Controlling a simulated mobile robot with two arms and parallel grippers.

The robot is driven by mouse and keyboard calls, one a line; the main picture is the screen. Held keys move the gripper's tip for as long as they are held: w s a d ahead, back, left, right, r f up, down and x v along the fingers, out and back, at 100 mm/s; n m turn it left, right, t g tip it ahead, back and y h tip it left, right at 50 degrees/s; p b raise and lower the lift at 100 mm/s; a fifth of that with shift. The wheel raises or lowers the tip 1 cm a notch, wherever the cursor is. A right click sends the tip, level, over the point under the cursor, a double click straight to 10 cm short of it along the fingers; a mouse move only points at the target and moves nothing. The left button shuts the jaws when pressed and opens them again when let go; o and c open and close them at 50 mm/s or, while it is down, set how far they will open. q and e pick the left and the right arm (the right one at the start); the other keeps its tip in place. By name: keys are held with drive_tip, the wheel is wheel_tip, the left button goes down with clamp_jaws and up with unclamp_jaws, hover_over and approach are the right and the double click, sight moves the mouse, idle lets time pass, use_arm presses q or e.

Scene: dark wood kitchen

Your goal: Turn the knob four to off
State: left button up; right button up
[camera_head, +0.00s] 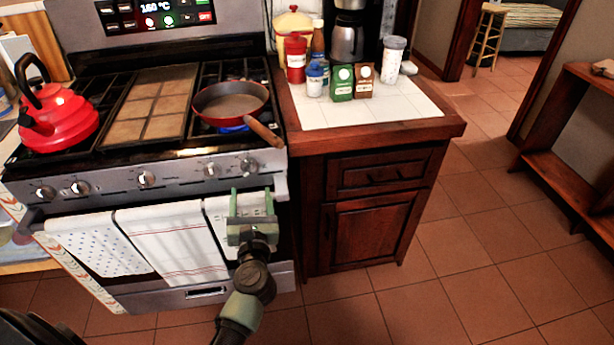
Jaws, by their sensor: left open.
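The stove's front panel (115,182) carries a row of several silver knobs. The second knob from the right (211,170) and the rightmost knob (248,164) sit below the red pan; I cannot tell which is numbered four, and their exact angles are too small to read. A blue flame (232,128) shows under the pan (230,101). My left gripper (251,191) is open and empty, its two green fingers pointing up at the stove front, just below the rightmost knob in the picture. It overlaps the right towel. My right gripper is not in view.
A red kettle (57,117) stands at the stove's left. The pan's wooden handle (264,134) sticks out over the front right edge. Towels (172,240) hang on the oven handle. The counter (390,108) at right holds jars and a coffee maker. Tiled floor (470,270) is clear.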

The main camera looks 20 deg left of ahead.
sight(249, 170)
use_arm(q)
drive_tip(key=shift+n, duration=0.9)
drive_tip(key=x, duration=0.4)
drive_tip(key=r+x, duration=0.1)
drive_tip(key=x, duration=0.2)
drive_tip(key=shift+w+a, duration=0.25)
drive_tip(key=shift+w, duration=0.15)
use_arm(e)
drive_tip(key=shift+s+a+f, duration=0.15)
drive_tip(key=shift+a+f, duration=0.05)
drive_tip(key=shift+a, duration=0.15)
use_arm(q)
drive_tip(key=c, duration=1.4)
